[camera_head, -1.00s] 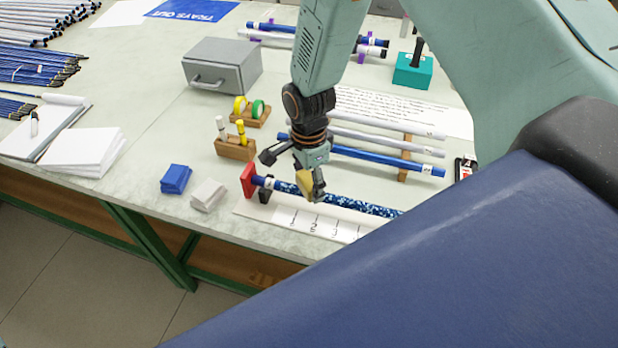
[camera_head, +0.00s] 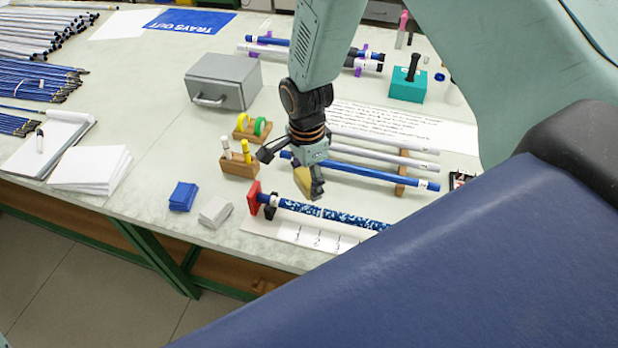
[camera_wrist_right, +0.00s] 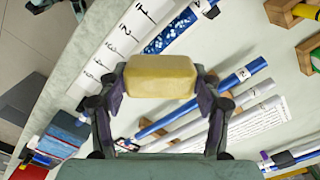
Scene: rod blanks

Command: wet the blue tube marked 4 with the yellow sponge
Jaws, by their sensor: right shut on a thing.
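My right gripper (camera_head: 309,180) is shut on the yellow sponge (camera_head: 301,178); in the right wrist view the sponge (camera_wrist_right: 160,76) sits between both fingers. A blue tube (camera_head: 345,217) with pale mottled patches lies across a stand with a red end plate (camera_head: 254,197), in front of the gripper. The sponge looks apart from it. The mottled tube also shows in the right wrist view (camera_wrist_right: 172,34). A plain blue tube (camera_head: 375,175) lies on a rack behind the gripper. I cannot read the tube labels surely. My left gripper is not in view.
A numbered white strip (camera_head: 283,230) lies in front of the mottled tube. White tubes (camera_head: 390,157) share the rack. A wooden marker block (camera_head: 240,165), a blue block (camera_head: 183,196) and a grey block (camera_head: 215,211) stand left. A grey metal box (camera_head: 225,80) stands behind.

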